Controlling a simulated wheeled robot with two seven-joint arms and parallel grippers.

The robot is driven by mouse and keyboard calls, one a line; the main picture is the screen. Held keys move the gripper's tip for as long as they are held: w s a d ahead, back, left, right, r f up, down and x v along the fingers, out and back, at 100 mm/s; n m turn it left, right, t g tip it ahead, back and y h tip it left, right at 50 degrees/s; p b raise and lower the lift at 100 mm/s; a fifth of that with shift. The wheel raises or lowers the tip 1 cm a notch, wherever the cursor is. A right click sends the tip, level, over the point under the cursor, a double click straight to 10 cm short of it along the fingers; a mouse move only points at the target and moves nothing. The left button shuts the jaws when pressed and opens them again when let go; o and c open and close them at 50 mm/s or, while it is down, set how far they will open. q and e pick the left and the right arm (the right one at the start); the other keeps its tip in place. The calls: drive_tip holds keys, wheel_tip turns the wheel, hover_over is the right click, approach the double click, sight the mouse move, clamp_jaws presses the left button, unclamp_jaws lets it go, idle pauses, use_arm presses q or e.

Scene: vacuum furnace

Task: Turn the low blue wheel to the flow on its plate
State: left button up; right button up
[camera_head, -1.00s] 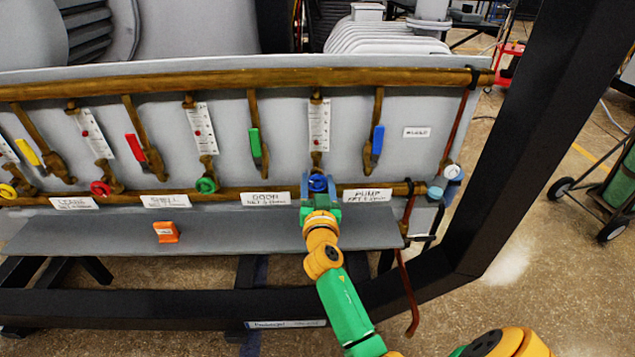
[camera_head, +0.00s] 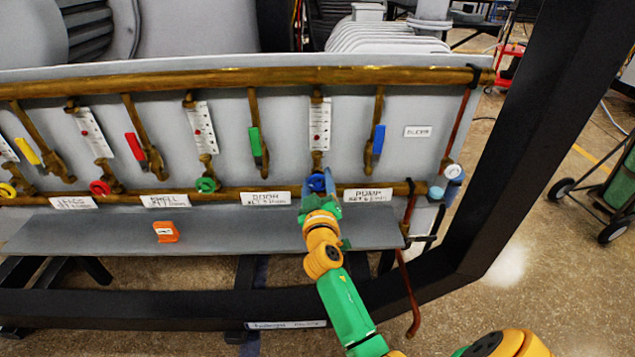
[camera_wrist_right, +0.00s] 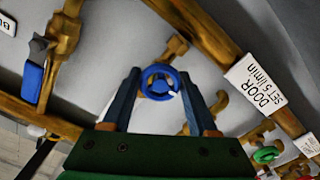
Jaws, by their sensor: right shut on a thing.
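The low blue wheel (camera_head: 316,183) sits on the lower brown pipe, under a white scaled flow tube (camera_head: 319,124). My right gripper (camera_head: 319,190) is shut on the wheel, its fingers tilted in the head view. In the right wrist view the blue wheel (camera_wrist_right: 160,84) lies between the two fingertips, with a white mark low on its right rim. The PUMP plate (camera_head: 367,195) is right of the wheel and the DOOR plate (camera_head: 265,198) left of it; the latter reads "SET 5 l/min" in the wrist view. The tube's reading is too small to tell. My left gripper is out of view.
Green (camera_head: 206,185), red (camera_head: 100,188) and yellow wheels stand along the same pipe to the left. A blue-handled lever (camera_head: 377,139) hangs above right. A black frame post (camera_head: 520,130) rises at right.

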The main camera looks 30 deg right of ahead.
drive_tip(key=n, duration=0.5)
drive_tip(key=shift+n, duration=0.3)
drive_tip(key=n+p, duration=0.1)
drive_tip(key=n, duration=0.4)
drive_tip(key=shift+n+p, duration=0.35)
drive_tip(key=shift+n, duration=0.35)
drive_tip(key=o, duration=1.4)
drive_tip(key=shift+c, duration=0.2)
